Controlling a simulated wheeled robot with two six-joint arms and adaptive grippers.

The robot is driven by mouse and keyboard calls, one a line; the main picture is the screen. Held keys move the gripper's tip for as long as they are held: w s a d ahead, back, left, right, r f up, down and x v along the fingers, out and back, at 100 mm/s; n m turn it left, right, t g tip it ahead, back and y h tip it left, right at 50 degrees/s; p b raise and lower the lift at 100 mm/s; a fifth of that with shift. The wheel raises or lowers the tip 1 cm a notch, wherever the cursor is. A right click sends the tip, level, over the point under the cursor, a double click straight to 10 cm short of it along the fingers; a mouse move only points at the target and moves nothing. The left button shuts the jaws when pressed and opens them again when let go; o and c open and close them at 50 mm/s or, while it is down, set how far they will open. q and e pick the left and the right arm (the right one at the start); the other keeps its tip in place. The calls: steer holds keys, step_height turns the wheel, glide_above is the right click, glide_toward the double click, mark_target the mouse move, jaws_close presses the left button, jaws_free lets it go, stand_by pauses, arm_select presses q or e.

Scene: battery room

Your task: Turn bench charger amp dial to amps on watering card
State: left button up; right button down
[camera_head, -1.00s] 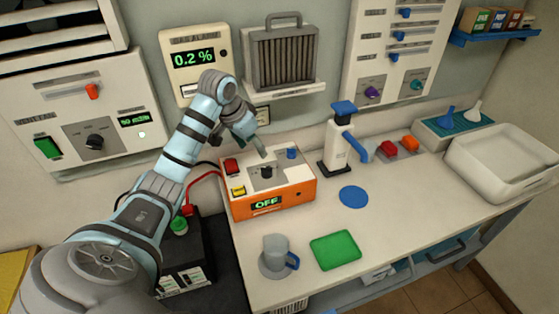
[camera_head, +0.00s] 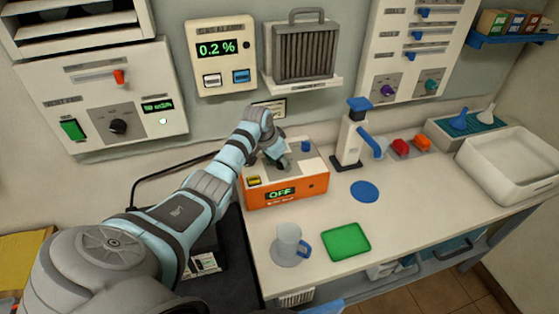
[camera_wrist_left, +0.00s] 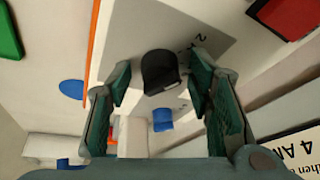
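The bench charger (camera_head: 300,188) is an orange box with a white top, and its display (camera_head: 279,194) reads OFF. Its black amp dial (camera_wrist_left: 160,72) shows in the left wrist view, on a grey plate. My left gripper (camera_head: 278,160) is over the charger's top and hides the dial in the head view. In the wrist view the green-padded fingers (camera_wrist_left: 160,92) are open, one on each side of the dial, with gaps visible. A card (camera_wrist_left: 300,148) at the wrist view's lower right reads "4 A", its edge cut off. My right gripper is not in view.
A blue knob (camera_head: 305,146) and a yellow part (camera_head: 254,181) sit on the charger. A white dispenser (camera_head: 349,140) stands to the right.

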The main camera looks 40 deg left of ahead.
arm_select(q)
steer(key=c, duration=0.9)
steer(key=shift+o, duration=0.2)
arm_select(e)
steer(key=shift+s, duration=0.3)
arm_select(q)
steer(key=shift+m, duration=0.3)
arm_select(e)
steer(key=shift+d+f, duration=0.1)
arm_select(q)
steer(key=shift+a+m+h+b, duration=0.1)
steer(key=shift+m+h+b, duration=0.2)
steer(key=shift+m, duration=0.2)
steer(key=shift+a+f+m+h+b, duration=0.15)
steer(key=shift+m+h+b, duration=0.25)
steer(key=shift+m+b, duration=0.6)
steer(key=m+h+b, duration=0.1)
steer(key=m+b, duration=0.2)
steer(key=shift+w+f+g, duration=0.1)
steer(key=shift+f+g, duration=0.05)
steer(key=shift+g, duration=0.25)
steer(key=shift+m+h+b, duration=0.3)
steer(key=shift+m+b, duration=0.4)
steer(key=shift+b, duration=0.5)
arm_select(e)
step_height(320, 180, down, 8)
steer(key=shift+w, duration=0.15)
